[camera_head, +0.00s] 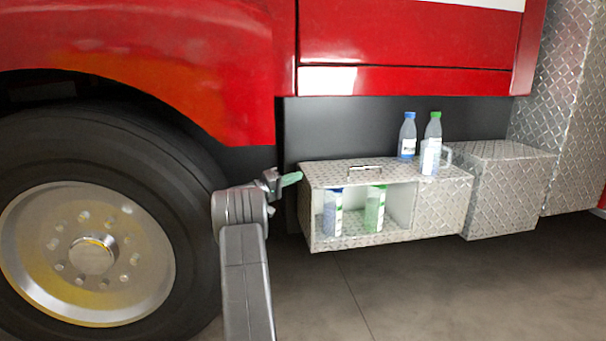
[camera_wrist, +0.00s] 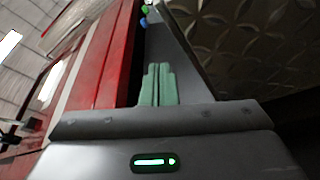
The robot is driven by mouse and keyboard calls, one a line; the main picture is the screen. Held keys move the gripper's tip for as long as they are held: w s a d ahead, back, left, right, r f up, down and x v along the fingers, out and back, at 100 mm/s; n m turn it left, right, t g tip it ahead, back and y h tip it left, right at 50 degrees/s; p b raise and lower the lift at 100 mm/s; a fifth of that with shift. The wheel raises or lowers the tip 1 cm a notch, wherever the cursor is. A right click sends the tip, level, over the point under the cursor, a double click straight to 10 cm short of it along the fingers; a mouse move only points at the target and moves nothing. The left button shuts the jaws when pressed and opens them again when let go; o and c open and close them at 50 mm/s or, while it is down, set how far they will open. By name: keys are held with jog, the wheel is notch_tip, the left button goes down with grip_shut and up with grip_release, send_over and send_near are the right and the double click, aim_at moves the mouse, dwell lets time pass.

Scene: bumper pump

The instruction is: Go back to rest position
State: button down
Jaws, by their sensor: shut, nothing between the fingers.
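My gripper (camera_head: 291,179) is at the left end of the metal bumper box, close to its upper left corner, with its green fingers pointing right. In the wrist view my gripper (camera_wrist: 157,70) has its two green fingers together, with nothing between them. My arm rises from the bottom of the head view in front of the gap beside the wheel. Whether the fingertips touch the box cannot be told.
The diamond-plate box (camera_head: 325,172) has an open front with a blue-capped bottle (camera_head: 332,213) and a green bottle (camera_head: 375,209) inside. A blue-capped bottle (camera_head: 407,137) and a green-capped bottle (camera_head: 431,146) stand on top. A large wheel (camera_head: 185,190) is left. Floor in front is clear.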

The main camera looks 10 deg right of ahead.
jog(key=p+v, duration=0.1)
jog(key=v, duration=0.8)
jog(key=shift+a+p, duration=0.3)
jog(key=shift+a, duration=0.1)
jog(key=shift+s, duration=0.1)
jog(key=b+x, duration=0.2)
jog(key=x, duration=1.2)
jog(key=shift+b, duration=0.35)
jog(key=shift+a+r, duration=0.1)
jog(key=shift+r, duration=0.05)
